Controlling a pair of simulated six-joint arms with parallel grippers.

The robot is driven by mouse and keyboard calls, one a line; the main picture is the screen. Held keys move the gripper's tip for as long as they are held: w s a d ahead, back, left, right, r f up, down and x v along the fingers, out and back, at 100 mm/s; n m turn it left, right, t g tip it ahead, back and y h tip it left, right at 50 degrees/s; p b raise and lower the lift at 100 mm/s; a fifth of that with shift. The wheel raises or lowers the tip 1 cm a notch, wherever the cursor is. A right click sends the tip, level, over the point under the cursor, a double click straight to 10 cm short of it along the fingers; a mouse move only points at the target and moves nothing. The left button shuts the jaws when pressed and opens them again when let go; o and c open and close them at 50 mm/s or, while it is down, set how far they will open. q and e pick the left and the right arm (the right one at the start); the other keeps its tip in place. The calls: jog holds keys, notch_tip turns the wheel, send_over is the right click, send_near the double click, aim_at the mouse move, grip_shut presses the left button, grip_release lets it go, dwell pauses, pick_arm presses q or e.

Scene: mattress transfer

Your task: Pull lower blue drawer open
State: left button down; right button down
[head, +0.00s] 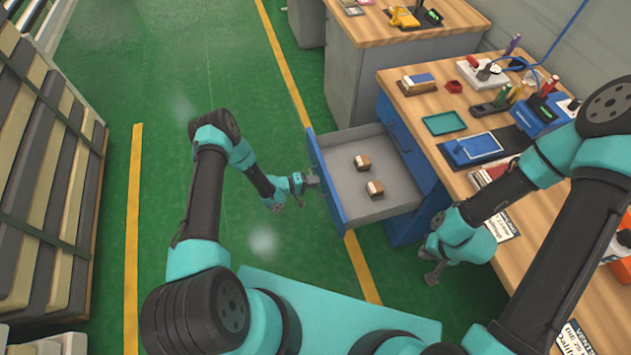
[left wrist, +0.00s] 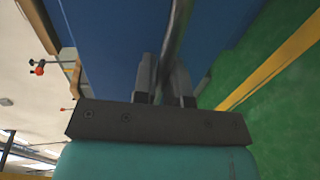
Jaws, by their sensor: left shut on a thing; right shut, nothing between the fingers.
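The blue drawer (head: 327,187) stands pulled out from the blue cabinet under the wooden workbench in the head view. Its grey inside shows, with two small brown-and-white blocks (head: 368,174) lying in it. My left gripper (head: 312,181) is at the drawer's front face, shut on the drawer handle. In the left wrist view the dark bar of the handle (left wrist: 178,45) runs between the two fingers, with the blue drawer front (left wrist: 110,50) behind it. My right gripper (head: 432,279) is shut and empty, low in front of the cabinet, to the right of the drawer.
The workbench (head: 432,105) carries a green tray (head: 444,123), a blue-framed panel (head: 470,149) and several tools. A second bench (head: 370,28) stands behind. A rack of slabs (head: 50,170) stands at the left. The green floor left of the drawer is clear.

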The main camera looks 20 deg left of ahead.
pick_arm(q)
jog(key=c, duration=1.2)
grip_release()
jog(key=shift+a, duration=0.1)
jog(key=v, duration=1.7)
jog(key=shift+s, duration=0.2)
jog(key=shift+w, duration=0.1)
